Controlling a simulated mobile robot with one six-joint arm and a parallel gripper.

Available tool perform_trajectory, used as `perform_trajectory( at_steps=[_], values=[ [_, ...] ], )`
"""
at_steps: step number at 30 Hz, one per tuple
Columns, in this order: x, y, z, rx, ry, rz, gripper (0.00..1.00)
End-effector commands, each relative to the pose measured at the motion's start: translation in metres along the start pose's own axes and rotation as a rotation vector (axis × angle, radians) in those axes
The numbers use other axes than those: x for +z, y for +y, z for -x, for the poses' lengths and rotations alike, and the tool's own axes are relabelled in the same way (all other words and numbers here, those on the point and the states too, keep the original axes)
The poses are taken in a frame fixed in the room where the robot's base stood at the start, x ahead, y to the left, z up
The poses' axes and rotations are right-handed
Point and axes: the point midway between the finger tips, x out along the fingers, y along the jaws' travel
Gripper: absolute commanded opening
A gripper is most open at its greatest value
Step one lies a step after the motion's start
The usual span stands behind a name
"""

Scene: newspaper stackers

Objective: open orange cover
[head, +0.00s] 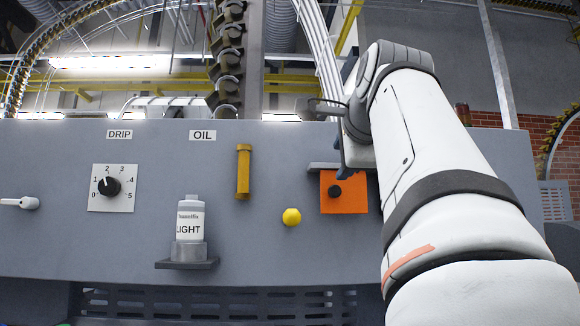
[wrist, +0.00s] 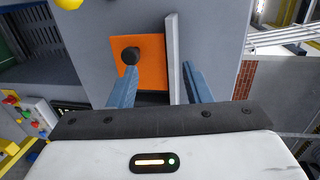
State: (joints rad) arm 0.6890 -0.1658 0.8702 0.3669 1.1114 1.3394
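The orange cover (head: 357,200) is a square plate flat on the grey panel, with a black round knob (head: 335,191) on its left part. It also shows in the wrist view (wrist: 153,53), with the knob (wrist: 130,56) just beyond the tip of the left finger. My gripper (wrist: 160,70) is open and empty. Its two blue fingers stand apart, with a thin grey ledge (wrist: 173,60) between them in that view. In the head view the ledge (head: 318,166) runs along the cover's top edge, and my arm hides its right end.
A yellow button (head: 292,216) is left of the cover. Further left are a yellow handle (head: 243,172), a white bottle (head: 190,222) on a small shelf, a dial (head: 111,187) and a white lever (head: 20,202). The panel between them is clear.

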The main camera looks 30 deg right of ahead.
Motion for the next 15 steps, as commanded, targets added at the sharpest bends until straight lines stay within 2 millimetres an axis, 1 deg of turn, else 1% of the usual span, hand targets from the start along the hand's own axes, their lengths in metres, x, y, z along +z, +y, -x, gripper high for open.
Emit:
perform_trajectory(
  at_steps=[3, 15],
  values=[
    [-0.001, 0.005, 0.006, 0.005, 0.002, -0.001, 0.45],
    [-0.001, 0.012, 0.031, 0.011, 0.002, -0.002, 0.45]
  ],
)
